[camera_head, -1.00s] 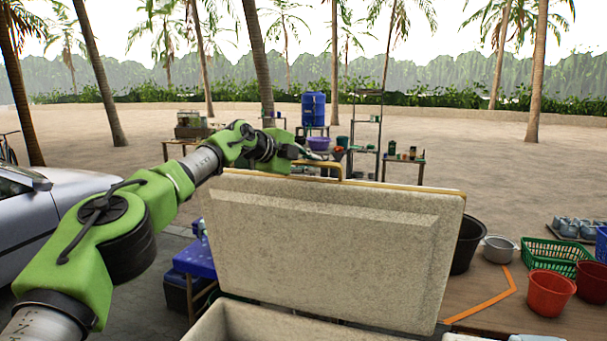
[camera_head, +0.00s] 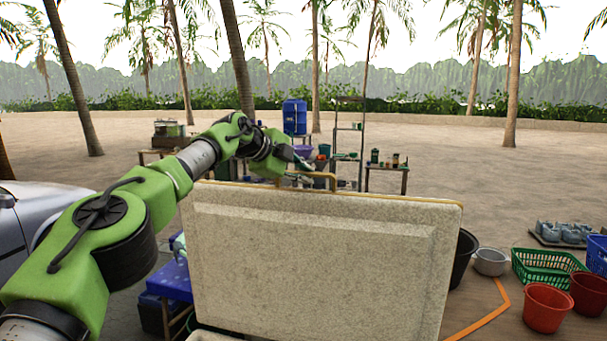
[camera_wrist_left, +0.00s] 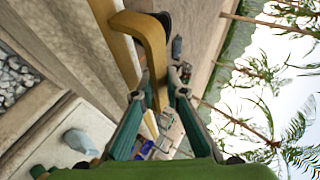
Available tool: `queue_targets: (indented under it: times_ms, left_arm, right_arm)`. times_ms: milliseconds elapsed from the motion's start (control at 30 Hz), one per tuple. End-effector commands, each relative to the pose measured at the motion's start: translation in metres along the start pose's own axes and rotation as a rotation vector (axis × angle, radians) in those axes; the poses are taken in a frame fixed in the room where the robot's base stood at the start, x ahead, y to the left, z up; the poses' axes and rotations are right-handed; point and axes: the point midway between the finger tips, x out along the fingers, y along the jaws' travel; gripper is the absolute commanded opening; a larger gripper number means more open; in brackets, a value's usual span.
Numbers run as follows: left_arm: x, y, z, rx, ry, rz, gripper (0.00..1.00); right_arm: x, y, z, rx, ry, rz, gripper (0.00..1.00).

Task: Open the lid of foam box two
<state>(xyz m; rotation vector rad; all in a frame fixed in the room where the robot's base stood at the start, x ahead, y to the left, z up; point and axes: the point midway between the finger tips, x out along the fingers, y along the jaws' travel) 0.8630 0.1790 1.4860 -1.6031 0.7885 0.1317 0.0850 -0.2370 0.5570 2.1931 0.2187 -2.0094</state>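The pale, speckled foam box lid (camera_head: 320,265) stands raised, nearly upright, in the head view. A yellow-brown handle (camera_head: 333,180) sits on its top edge; the handle also shows in the wrist view (camera_wrist_left: 153,40). My left gripper (camera_head: 303,174) is at this handle. In the wrist view its two fingers (camera_wrist_left: 162,88) lie on either side of the handle and appear closed on it. Only a small bit of the foam box rim (camera_head: 205,336) shows at the bottom; the lid hides the rest. My right gripper is not in view.
Right of the lid stand a black tub (camera_head: 463,258), a metal pot (camera_head: 490,262), a green basket (camera_head: 545,268) and red buckets (camera_head: 547,307). A blue stool (camera_head: 172,280) and a car (camera_head: 35,220) are at left. Open sandy ground lies behind.

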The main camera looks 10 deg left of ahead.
Motion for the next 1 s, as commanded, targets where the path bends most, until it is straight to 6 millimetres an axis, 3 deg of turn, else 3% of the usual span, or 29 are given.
queue_targets:
  times_ms: [33,67,533,767,1000]
  left_arm:
    - [0.003,0.004,-0.001,0.002,0.002,0.008,0.23]
    - [0.002,0.003,-0.001,0.002,0.002,0.008,0.30]
    - [-0.007,0.000,0.000,0.002,0.000,0.002,0.30]
    - [-0.030,0.000,0.000,0.003,0.002,0.000,0.30]
    - [-0.072,0.000,0.001,0.002,0.001,0.000,0.30]
  right_arm:
    - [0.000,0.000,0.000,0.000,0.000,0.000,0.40]
    - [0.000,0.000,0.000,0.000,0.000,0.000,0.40]
    - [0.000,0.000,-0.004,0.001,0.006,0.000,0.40]
    - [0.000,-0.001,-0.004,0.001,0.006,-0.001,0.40]
    - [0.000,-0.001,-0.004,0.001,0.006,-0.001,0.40]
